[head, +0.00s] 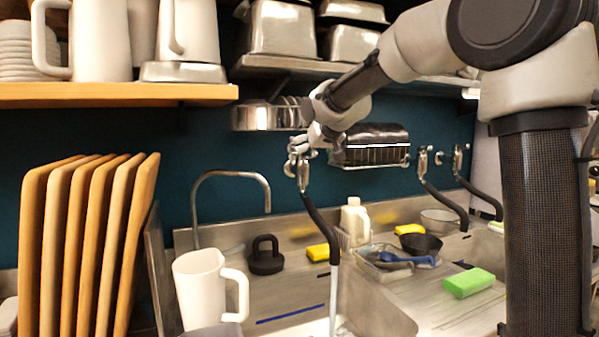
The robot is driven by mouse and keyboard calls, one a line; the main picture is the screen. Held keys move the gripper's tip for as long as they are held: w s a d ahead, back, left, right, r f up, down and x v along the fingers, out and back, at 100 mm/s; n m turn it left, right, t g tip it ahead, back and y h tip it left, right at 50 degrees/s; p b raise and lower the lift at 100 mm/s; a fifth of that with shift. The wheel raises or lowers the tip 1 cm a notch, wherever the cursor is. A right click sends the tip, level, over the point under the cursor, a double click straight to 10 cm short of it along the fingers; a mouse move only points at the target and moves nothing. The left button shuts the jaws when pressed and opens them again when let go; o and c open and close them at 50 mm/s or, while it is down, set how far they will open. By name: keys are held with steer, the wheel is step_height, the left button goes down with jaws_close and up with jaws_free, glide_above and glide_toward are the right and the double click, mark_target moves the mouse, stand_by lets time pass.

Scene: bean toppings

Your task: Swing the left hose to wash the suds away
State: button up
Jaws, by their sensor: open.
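The left hose (321,218) is black and hangs from a metal fitting on the dark teal wall. It slopes down to the right, and a pale stream of water (333,300) falls from its lower end into the sink (375,305). My gripper (299,157) is open at the top of this hose, beside its metal fitting. The fingers overlap the fitting in the picture, and I cannot tell whether they touch it. Suds cannot be made out clearly; the sink floor is mostly hidden by its near edge and the picture's bottom.
A white pitcher (203,287) and a black weight-like object (265,256) stand left of the hose. A white bottle (355,221), a dark bowl (421,245) and a green sponge (468,282) lie to the right. Two more hoses (443,203) (478,190) hang further right. A shelf (120,94) is overhead.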

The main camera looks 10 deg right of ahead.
steer(key=shift+w+d, duration=0.15)
steer(key=shift+d, duration=0.75)
steer(key=shift+w+d, duration=0.15)
steer(key=shift+d, duration=0.75)
steer(key=s+d+r, duration=0.4)
steer(key=s+r, duration=0.1)
steer(key=s, duration=0.1)
steer(key=shift+s, duration=0.35)
steer(key=shift+d, duration=0.1)
